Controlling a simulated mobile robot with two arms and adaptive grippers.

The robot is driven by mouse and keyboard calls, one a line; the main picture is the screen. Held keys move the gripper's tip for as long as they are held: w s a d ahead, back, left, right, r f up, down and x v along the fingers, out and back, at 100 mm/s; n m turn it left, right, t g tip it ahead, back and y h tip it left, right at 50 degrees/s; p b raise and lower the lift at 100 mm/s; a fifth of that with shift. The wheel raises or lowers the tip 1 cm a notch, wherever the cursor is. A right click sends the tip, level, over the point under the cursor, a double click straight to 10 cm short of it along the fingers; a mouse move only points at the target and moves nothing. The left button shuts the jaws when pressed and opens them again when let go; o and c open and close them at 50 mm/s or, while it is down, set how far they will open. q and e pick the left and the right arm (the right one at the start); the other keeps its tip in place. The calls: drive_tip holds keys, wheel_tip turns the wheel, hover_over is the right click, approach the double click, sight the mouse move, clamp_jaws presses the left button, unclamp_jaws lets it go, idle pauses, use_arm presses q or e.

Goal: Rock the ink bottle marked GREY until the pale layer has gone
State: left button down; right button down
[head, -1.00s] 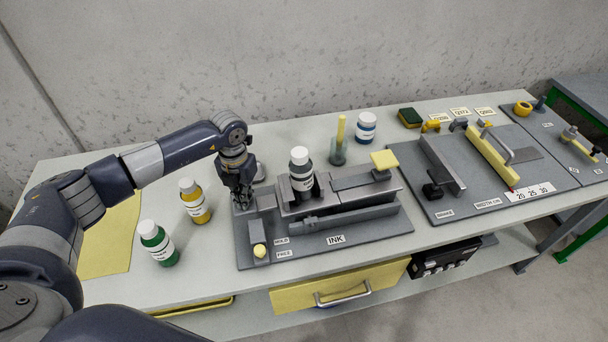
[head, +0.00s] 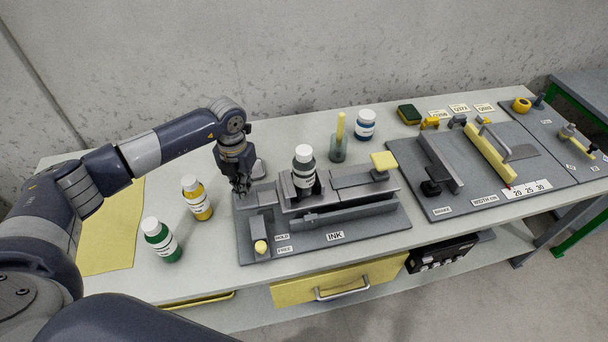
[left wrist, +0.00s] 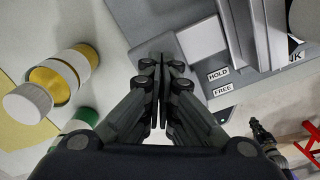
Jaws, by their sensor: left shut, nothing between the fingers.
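A dark bottle with a white cap and a white label (head: 304,170) stands upright in the cradle of the grey INK fixture (head: 365,225). Its label is too small to read, and I cannot make out a pale layer. My left gripper (head: 242,190) is shut and empty, pointing down over the fixture's left end, apart from the bottle and to its left. In the left wrist view its fingers (left wrist: 162,80) are together above the grey plate. The bottle does not show there. My right gripper is not in view.
A yellow bottle (head: 197,198) and a green bottle (head: 161,240) stand left of the fixture. A grey block with a yellow knob (head: 261,247) sits by the HOLD and FREE labels.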

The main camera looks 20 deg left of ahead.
sight(247, 201)
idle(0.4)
use_arm(q)
drive_tip(key=shift+s+f+b, duration=0.1)
drive_tip(key=shift+f+b, duration=2.4)
drive_tip(key=shift+f, duration=0.6)
drive_tip(key=shift+r, duration=0.2)
drive_tip(key=shift+r+p, duration=2.1)
drive_tip(key=shift+r, duration=0.8)
drive_tip(key=shift+f, duration=0.1)
drive_tip(key=shift+f+b, duration=2.45)
drive_tip(key=shift+f, duration=0.55)
drive_tip(key=shift+d+r+p, duration=0.1)
drive_tip(key=shift+r+p, duration=1.5)
drive_tip(key=shift+r, duration=0.65)
drive_tip(key=shift+r+p, duration=0.5)
drive_tip(key=shift+r, duration=0.35)
